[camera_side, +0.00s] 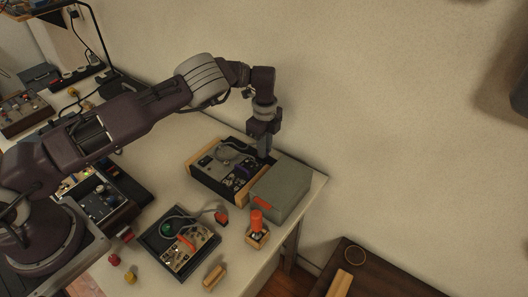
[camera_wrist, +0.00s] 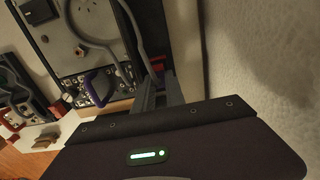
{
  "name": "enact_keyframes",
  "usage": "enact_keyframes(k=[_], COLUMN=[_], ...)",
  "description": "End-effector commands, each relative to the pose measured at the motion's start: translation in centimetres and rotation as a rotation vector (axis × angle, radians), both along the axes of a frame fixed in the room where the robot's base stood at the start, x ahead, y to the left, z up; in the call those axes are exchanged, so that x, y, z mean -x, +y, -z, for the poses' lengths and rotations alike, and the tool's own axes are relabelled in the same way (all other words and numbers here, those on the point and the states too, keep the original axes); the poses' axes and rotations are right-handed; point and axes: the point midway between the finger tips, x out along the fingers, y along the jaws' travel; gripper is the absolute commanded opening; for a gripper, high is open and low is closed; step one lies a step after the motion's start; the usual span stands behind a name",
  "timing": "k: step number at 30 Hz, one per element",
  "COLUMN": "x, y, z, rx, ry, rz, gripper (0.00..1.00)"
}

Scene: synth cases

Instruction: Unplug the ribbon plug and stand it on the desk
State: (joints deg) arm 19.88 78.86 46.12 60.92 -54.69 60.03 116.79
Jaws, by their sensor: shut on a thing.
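My gripper (camera_side: 264,155) points down at the right end of a wood-sided dark panel unit (camera_side: 216,170), close to a grey-green box. In the wrist view my gripper (camera_wrist: 158,80) is shut on the ribbon plug, which the fingers mostly hide; a small reddish part (camera_wrist: 158,68) shows at their tips. A grey cable (camera_wrist: 143,45) runs to the fingertips, and another loops over the panel (camera_wrist: 72,50). A purple handle-like part (camera_wrist: 100,86) stands on the panel beside the fingers. I cannot tell whether the plug is still seated.
The grey-green box (camera_side: 282,190) with an orange label stands right against the panel unit. In front are an orange-topped holder (camera_side: 257,228), a dark tray of parts (camera_side: 180,243) and a wooden cylinder (camera_side: 214,277). Bare desk (camera_side: 178,180) lies left of the unit.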

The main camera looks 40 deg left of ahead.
Motion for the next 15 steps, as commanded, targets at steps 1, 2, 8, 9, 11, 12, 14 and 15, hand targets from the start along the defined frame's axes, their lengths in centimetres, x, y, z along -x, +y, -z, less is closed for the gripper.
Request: enact_keyframes(k=[1,2,8,9,11,12,14,15], x=[-0.2,-0.2,-0.1,-0.1,-0.1,-0.1,-0.1,-0.1], y=[-0.1,0.0,0.0,0.0,0.0,0.0,0.0,0.0], z=[-1.2,-1.9,-7.0,-7.7,-8.6,-9.0,-9.5,-9.8], rx=[0.004,0.004,0.003,0.003,0.002,0.003,0.002,0.001], ry=[-0.006,-0.006,-0.006,-0.005,-0.004,-0.004,-0.003,-0.003], rz=[-0.002,-0.001,-0.001,0.0,-0.001,-0.001,0.0,0.0], gripper=[0.0,0.0,0.0,0.0,0.0,0.0,0.0,0.0])
